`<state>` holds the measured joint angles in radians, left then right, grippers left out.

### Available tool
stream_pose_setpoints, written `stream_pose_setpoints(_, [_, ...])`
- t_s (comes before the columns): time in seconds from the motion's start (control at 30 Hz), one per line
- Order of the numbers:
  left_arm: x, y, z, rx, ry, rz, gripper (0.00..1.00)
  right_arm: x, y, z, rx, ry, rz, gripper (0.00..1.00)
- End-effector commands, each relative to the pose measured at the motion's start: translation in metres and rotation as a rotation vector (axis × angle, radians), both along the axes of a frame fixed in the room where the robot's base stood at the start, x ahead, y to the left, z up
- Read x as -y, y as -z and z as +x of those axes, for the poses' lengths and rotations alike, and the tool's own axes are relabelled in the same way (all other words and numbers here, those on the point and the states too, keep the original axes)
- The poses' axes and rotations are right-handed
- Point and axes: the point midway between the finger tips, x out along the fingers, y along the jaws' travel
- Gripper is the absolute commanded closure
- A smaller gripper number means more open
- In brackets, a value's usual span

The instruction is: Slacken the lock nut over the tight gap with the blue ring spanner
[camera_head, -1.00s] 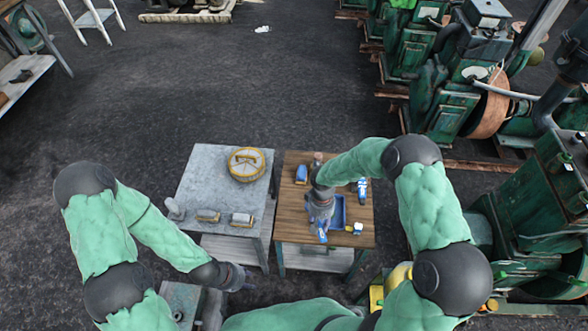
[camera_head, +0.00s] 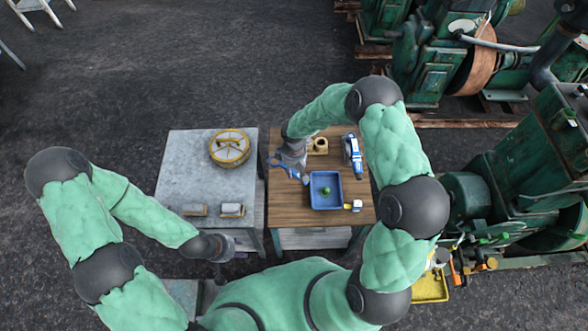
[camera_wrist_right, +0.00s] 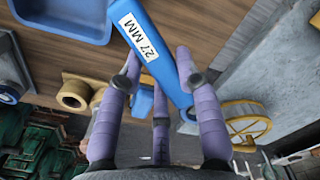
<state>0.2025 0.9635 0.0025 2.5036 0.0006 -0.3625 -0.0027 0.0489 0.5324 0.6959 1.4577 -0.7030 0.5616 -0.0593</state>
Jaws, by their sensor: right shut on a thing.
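The blue spanner (camera_wrist_right: 152,48), labelled 27 MM, is between the fingers of my right gripper (camera_wrist_right: 158,68) in the right wrist view. In the head view my right gripper (camera_head: 292,162) is shut on the spanner (camera_head: 302,176) above the left edge of the wooden table. The spanner's ends are partly hidden. My left gripper (camera_head: 224,250) hangs low near the grey table's front edge; its fingers are too small to read. I cannot make out the lock nut or the tight gap.
The wooden table (camera_head: 350,216) holds a blue tray (camera_head: 312,203) with a green object, a brass-coloured ring on a block (camera_head: 318,146) and a blue-white tool (camera_head: 352,153). The grey table (camera_head: 188,165) holds a yellow-rimmed round object (camera_head: 230,147). Green pump machines (camera_head: 415,55) stand right.

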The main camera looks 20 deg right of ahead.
Motion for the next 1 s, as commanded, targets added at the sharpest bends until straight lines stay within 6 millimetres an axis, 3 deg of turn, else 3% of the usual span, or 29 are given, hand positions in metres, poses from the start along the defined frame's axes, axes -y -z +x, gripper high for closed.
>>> stream_pose_setpoints(0.5, [0.000, 0.048, 0.000, 0.000, 0.000, 0.000, 0.60, 0.000, 0.055, 0.000, -0.001, 0.001, -0.001, 1.00])
stream_pose_setpoints(1.0, [0.000, 0.052, 0.000, 0.000, 0.000, 0.000, 0.60, 0.000, 0.060, 0.000, 0.000, 0.001, 0.000, 1.00])
